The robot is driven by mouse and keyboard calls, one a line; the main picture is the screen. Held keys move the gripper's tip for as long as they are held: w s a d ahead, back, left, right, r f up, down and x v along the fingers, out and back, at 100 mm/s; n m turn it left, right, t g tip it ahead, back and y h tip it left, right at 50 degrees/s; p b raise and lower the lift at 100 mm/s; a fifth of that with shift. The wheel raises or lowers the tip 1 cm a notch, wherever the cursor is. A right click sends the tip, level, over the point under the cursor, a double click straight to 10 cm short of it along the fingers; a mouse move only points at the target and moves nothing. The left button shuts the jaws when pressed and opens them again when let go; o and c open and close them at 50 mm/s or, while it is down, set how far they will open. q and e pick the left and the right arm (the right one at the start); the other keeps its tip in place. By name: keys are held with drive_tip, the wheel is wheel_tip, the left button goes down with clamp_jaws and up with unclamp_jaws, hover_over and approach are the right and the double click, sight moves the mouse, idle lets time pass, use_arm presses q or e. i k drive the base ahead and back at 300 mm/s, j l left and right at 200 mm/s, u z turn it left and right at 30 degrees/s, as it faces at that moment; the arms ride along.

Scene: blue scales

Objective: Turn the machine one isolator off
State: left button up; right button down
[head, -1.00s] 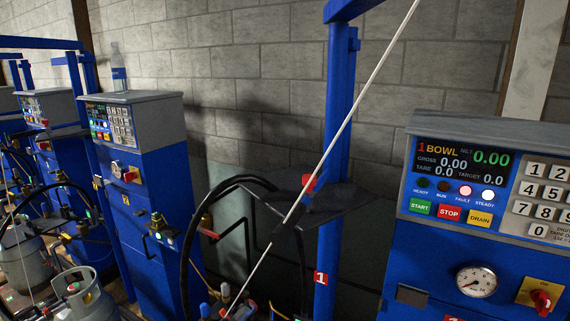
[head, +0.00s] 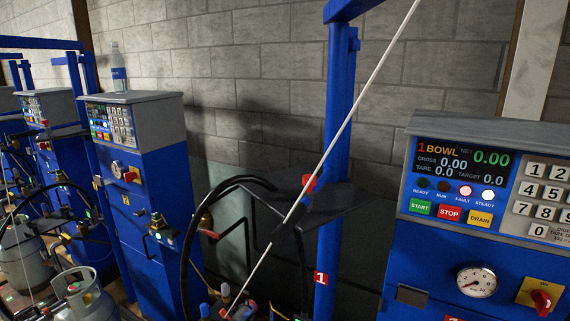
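The machine one console (head: 490,185) stands at the right, blue with a grey top. Its display reads "1 BOWL" with net 0.00. The isolator (head: 541,297) is a red rotary knob on a yellow plate at the console's lower right, close to the picture's right edge. The word on the plate above the knob looks like "ON", though it is small. Neither of my grippers shows in the head view.
A round gauge (head: 477,282) sits left of the isolator. START, STOP and DRAIN buttons are above it. A blue post (head: 335,150), a white slanting rod (head: 350,115) and a black hose (head: 187,240) stand left of the console. A second blue machine (head: 140,180) and a gas cylinder (head: 85,293) are further left.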

sight(543, 302)
drive_tip(key=z, duration=1.7)
